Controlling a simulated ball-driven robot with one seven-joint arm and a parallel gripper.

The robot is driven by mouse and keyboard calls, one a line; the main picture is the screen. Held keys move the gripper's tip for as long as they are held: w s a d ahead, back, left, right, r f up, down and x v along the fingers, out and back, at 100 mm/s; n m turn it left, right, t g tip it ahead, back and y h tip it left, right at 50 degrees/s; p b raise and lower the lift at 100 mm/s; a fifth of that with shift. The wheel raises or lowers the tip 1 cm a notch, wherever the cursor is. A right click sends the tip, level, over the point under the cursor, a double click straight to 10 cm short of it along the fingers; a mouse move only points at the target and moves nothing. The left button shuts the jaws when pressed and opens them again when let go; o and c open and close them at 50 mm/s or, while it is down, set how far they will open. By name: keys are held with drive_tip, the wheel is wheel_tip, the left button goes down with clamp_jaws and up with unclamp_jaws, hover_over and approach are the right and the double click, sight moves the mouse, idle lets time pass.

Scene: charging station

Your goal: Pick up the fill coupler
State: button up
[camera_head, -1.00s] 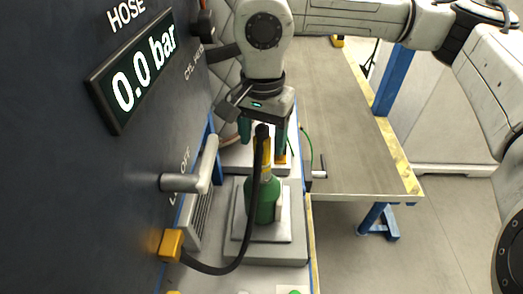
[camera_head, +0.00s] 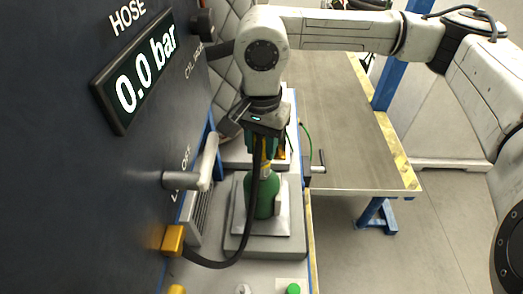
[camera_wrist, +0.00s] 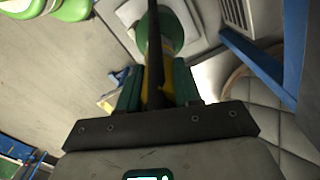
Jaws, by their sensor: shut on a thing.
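The fill coupler (camera_head: 266,168) is a yellow fitting at the end of a black hose (camera_head: 228,263), over the neck of a green cylinder (camera_head: 263,203). My gripper (camera_head: 262,148), pointing down, has its green fingers shut on the coupler. In the wrist view the yellow coupler (camera_wrist: 168,80) shows between the green fingers, with the black hose crossing in front. The cylinder (camera_wrist: 176,32) lies beyond it. Whether the coupler still touches the cylinder is hidden by the hose and fingers.
A dark panel (camera_head: 80,190) with a "0.0 bar" display (camera_head: 135,75) and a grey lever handle (camera_head: 205,165) stands close on the left. The hose runs to a yellow block (camera_head: 173,240) on it. A workbench (camera_head: 345,140) is at the right.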

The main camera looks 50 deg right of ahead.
clamp_jaws()
